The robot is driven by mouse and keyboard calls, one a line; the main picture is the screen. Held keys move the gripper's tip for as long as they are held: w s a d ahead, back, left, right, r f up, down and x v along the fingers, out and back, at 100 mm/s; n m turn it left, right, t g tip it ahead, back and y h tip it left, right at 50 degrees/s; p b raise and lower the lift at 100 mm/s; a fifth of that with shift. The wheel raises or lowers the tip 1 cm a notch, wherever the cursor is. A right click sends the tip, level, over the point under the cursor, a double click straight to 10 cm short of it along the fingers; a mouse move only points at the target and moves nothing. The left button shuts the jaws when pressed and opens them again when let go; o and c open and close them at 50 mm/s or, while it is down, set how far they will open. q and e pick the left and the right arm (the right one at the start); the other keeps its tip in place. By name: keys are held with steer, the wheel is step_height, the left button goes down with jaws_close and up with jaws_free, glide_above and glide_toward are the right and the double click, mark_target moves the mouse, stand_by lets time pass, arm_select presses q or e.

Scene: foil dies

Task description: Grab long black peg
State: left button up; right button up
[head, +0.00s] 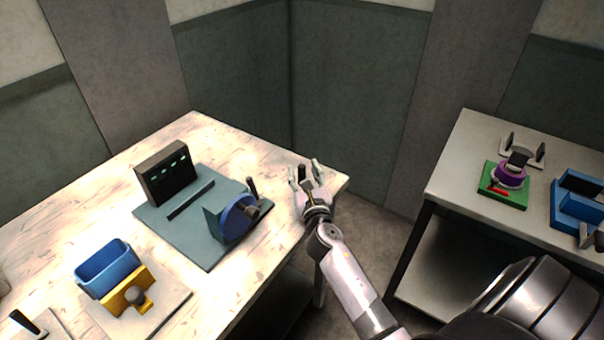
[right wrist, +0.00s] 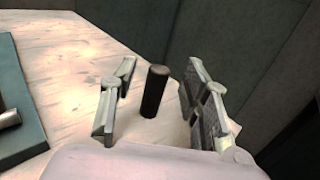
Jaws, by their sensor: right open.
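The long black peg (right wrist: 154,91) stands upright on the pale table, near its right corner. In the right wrist view it is between the open fingers of my right gripper (right wrist: 160,78), nearer the left finger, with visible gaps on both sides. Its foot shows on the table top. In the head view my right gripper (head: 304,172) is over the table's right corner, fingers pointing away; the peg is hard to make out among the fingers there. My left gripper is not in view.
Left of the gripper, a teal base plate (head: 180,222) carries a dark panel (head: 166,173) and a blue wheel (head: 238,219) with a handle. A blue bin (head: 106,266) and a yellow block (head: 127,293) stand nearer. A second table (head: 455,165) with fixtures is at right, across a gap.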

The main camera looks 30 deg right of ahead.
steer(key=x, duration=0.2)
steer(key=shift+w+d+f, duration=0.1)
steer(key=shift+w, duration=0.2)
steer(key=shift+s, duration=0.1)
steer(key=shift+c, duration=0.6)
jaws_close()
